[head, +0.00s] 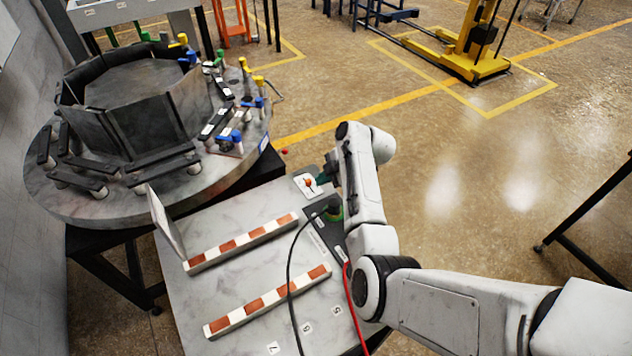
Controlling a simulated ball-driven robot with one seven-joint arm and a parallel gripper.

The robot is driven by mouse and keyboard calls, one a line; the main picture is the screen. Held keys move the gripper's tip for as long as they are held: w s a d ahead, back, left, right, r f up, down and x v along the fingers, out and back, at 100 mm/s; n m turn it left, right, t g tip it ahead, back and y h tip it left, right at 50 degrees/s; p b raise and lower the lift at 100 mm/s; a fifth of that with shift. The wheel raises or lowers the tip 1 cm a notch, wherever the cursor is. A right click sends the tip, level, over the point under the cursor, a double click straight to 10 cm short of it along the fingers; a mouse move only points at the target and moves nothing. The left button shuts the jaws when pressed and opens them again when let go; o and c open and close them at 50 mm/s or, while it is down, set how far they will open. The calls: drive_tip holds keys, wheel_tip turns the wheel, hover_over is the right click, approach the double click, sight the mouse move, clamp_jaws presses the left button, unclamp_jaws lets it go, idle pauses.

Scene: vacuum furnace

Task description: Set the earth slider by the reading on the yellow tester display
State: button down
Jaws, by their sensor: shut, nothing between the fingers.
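My white arm reaches in from the lower right, over the right edge of a grey bench (220,275). My gripper (323,178) is small and dark at the bench's far right corner, partly hidden by my wrist; it is shut and empty. Just left of it is a small white plate with an orange-red knob (308,182); I cannot tell whether they touch, or whether this is the earth slider.
Two white-and-brown striped bars (240,243) lie on the bench, with an upright thin plate (166,222) at its left. A red cable (352,305) runs beside my arm. A round table (100,208) with dark panels stands behind. Open floor (470,150) lies right.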

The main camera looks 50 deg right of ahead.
sight(313, 186)
drive_tip(key=shift+x, duration=1.65)
drive_tip(key=b, duration=0.1)
drive_tip(key=w+b, duration=0.2)
drive_tip(key=shift+w+d+f+b, duration=0.25)
drive_tip(key=shift+d+f+b, duration=0.05)
drive_tip(key=shift+d+f, duration=0.05)
drive_tip(key=shift+w+d+r+b, duration=0.1)
drive_tip(key=shift+w+r+b, duration=0.1)
drive_tip(key=shift+w+b, duration=0.25)
drive_tip(key=shift+r, duration=0.2)
drive_tip(key=shift+w, duration=0.1)
